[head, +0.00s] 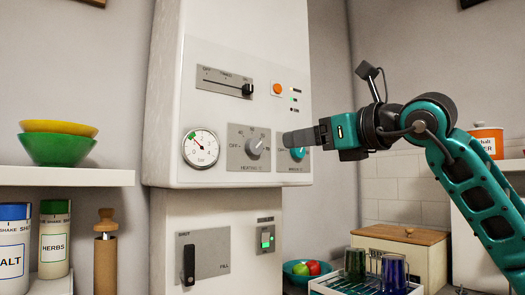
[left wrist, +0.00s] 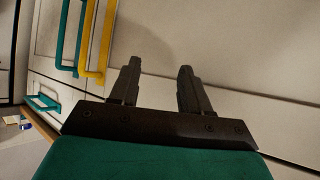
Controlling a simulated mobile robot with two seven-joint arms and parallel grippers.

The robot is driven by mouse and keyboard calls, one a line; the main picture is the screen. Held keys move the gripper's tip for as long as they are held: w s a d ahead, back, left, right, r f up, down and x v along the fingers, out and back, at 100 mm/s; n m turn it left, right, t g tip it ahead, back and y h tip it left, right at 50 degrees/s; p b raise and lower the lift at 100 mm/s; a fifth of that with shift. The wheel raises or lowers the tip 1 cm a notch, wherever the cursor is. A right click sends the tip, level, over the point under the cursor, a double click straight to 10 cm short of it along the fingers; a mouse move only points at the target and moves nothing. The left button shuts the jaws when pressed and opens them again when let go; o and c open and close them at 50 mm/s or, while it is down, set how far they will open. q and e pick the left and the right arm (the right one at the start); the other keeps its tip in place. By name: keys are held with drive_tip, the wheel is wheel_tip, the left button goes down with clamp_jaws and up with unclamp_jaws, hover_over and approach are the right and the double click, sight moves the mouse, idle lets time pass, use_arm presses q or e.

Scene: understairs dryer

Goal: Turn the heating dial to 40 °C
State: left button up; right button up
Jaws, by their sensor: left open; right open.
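The heating dial (head: 254,146) is a grey knob on a square dark-grey plate, on the white boiler front in the head view. "OFF" stands at the left of its scale. The fingertips are just right of the heating plate, in front of the boiler, and appear apart from the dial. The right gripper is open and empty. My left gripper (left wrist: 160,68) shows in the left wrist view, open and empty.
A pressure gauge (head: 200,148) is left of the heating dial, and a slider (head: 247,90) is above. A glass rack (head: 340,285) stands below. Yellow and teal handles (left wrist: 97,50) show near my left gripper.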

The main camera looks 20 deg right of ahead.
sight(257, 145)
drive_tip(key=p+x, duration=0.1)
drive_tip(key=x, duration=1.1)
drive_tip(key=shift+w+a, duration=0.15)
drive_tip(key=shift+w, duration=0.2)
drive_tip(key=shift+p, duration=0.3)
drive_tip(key=c, duration=1.1)
